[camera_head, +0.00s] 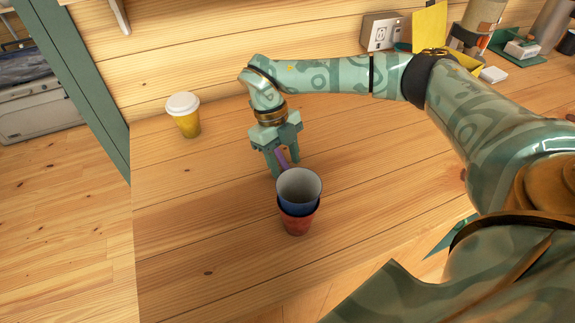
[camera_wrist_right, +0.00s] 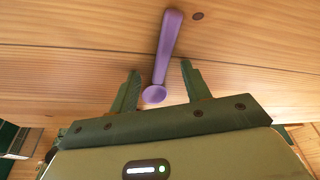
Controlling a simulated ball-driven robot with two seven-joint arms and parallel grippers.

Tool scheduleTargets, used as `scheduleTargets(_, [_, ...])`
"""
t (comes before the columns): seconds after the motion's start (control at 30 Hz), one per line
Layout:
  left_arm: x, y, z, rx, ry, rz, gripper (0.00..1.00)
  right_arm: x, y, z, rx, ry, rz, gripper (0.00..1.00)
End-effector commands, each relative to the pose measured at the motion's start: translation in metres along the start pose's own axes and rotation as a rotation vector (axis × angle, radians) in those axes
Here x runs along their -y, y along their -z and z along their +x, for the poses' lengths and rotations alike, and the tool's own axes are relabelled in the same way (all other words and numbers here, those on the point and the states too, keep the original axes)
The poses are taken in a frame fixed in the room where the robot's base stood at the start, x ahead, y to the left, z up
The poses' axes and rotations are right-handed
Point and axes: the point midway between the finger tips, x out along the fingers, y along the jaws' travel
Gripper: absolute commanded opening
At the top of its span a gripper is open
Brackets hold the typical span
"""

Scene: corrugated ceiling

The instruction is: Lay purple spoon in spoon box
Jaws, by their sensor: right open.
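The purple spoon (camera_head: 282,157) shows in the head view between the fingers of my right gripper (camera_head: 283,168), partly hidden by them. In the right wrist view the purple spoon (camera_wrist_right: 168,38) runs away from me, its round end between the two fingers of the right gripper (camera_wrist_right: 160,69). There is a gap on both sides of it, and the gripper is open, pointing down at the table. I cannot tell whether the spoon touches the table. I cannot make out a spoon box in either view. My left gripper is not in view.
A blue cup (camera_head: 300,187) sits in a red cup (camera_head: 298,222), close in front of the right gripper. A yellow cup with a white lid (camera_head: 187,117) stands at the back left. The wooden table (camera_head: 200,220) is clear at left and front. An outlet box (camera_head: 379,31) is at the back wall.

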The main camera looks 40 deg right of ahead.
Motion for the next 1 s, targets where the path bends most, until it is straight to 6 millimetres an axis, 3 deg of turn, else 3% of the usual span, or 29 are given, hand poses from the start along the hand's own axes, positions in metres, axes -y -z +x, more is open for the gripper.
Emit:
scheduleTargets(0.03, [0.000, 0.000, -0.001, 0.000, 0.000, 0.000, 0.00, 0.000, 0.000, 0.000, 0.000, 0.000, 0.000, 0.42])
scheduleTargets(0.2, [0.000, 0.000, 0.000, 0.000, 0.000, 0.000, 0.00, 0.000, 0.000, 0.000, 0.000, 0.000, 0.000, 0.00])
scheduleTargets(0.6, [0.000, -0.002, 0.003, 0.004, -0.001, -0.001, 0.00, 0.000, 0.000, -0.001, 0.000, 0.000, 0.000, 0.00])
scheduleTargets(1.0, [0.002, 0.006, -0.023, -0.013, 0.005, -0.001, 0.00, 0.000, 0.024, -0.080, 0.005, 0.001, 0.000, 0.00])
